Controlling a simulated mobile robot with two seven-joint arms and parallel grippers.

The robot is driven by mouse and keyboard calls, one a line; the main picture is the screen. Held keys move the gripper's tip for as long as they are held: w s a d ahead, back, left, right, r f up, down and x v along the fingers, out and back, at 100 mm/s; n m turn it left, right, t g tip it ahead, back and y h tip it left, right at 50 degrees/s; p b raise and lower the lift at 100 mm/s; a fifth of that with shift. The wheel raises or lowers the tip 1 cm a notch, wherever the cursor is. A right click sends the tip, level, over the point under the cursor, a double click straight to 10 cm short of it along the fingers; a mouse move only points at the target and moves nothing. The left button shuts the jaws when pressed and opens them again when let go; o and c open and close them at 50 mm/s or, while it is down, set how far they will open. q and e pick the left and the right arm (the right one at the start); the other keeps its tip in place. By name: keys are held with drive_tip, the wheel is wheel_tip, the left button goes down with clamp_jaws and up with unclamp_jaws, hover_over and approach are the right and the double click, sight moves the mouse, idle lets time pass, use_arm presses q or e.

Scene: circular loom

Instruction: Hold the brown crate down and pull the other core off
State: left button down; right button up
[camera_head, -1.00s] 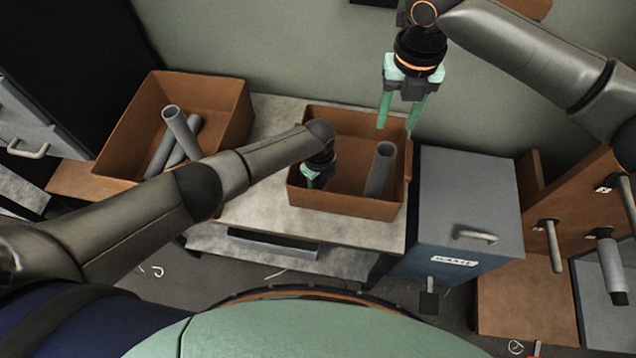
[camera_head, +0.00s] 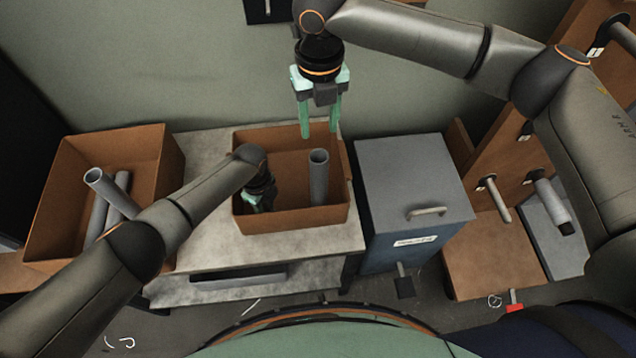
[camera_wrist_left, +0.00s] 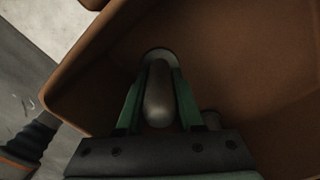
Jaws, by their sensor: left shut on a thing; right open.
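The brown crate (camera_head: 290,219) stands on the grey table. A grey tube-shaped core (camera_head: 319,180) stands upright in its right half. My left gripper (camera_wrist_left: 158,90) reaches into the crate's left half. In the left wrist view its green fingers are shut on a grey round-ended post (camera_wrist_left: 158,95) rising from the crate (camera_wrist_left: 240,60); in the head view my arm hides this post. My right gripper (camera_head: 320,134) points down with its green fingers open and empty, above the upright core and apart from it.
A larger brown crate (camera_head: 60,190) at the left holds several grey cores (camera_head: 97,182). A blue-grey waste bin (camera_head: 415,175) stands right of the table (camera_head: 200,235). A brown rack with pegs (camera_head: 495,200) is further right. The table's front left is bare.

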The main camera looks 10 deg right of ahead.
sight(320, 171)
drive_tip(key=shift+o, duration=0.2)
idle(0.3)
drive_tip(key=shift+o, duration=0.8)
drive_tip(key=shift+f, duration=0.1)
drive_tip(key=o, duration=0.3)
drive_tip(key=shift+s+f+n, duration=0.1)
drive_tip(key=shift+f+n, duration=0.55)
drive_tip(key=shift+n, duration=0.35)
drive_tip(key=shift+o, duration=0.5)
drive_tip(key=shift+s+d+f+n, duration=0.1)
drive_tip(key=shift+d+f+n, duration=0.05)
drive_tip(key=shift+f+n, duration=0.85)
wheel_tip(320, 171, down, 12)
drive_tip(key=shift+r, duration=0.15)
clamp_jaws()
drive_tip(key=shift+r, duration=0.1)
